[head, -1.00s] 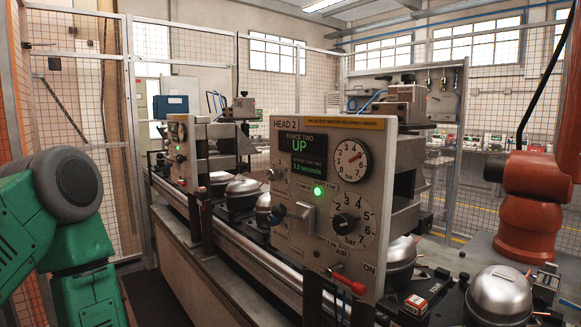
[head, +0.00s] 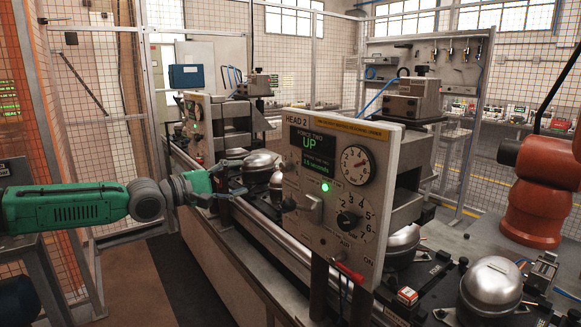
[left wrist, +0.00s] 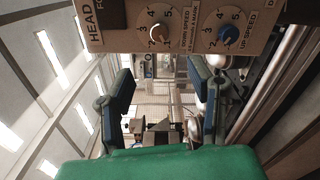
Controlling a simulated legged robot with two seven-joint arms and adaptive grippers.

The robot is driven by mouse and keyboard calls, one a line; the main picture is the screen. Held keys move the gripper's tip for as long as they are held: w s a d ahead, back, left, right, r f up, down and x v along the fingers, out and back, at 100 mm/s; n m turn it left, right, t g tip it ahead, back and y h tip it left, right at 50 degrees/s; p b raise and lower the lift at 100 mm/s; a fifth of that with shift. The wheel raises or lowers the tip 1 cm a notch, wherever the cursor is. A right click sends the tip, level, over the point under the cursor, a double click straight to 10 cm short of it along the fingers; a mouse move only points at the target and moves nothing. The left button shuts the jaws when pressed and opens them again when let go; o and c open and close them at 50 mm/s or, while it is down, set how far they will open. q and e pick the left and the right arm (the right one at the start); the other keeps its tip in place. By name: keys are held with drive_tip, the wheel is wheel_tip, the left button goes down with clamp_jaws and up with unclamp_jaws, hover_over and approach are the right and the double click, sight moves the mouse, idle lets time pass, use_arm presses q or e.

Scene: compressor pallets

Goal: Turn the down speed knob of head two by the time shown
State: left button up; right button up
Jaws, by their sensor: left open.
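The HEAD 2 panel (head: 330,190) stands on the line in the head view, its screen (head: 312,150) reading UP above a small line in seconds, about 3.5, hard to read. My right gripper is not seen.
Domed metal compressors (head: 262,162) and (head: 494,284) sit on the line, one near the left gripper. Another panel (head: 198,122) stands further back. A red-tipped lever (head: 349,272) sticks out low on the HEAD 2 panel. Mesh fencing (head: 90,90) encloses the cell.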

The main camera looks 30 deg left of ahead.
sight(281, 168)
use_arm(q)
drive_tip(key=b+x, duration=0.1)
drive_tip(key=x, duration=1.2)
drive_tip(key=shift+w+d, duration=0.2)
drive_tip(key=shift+w, duration=0.05)
clamp_jaws()
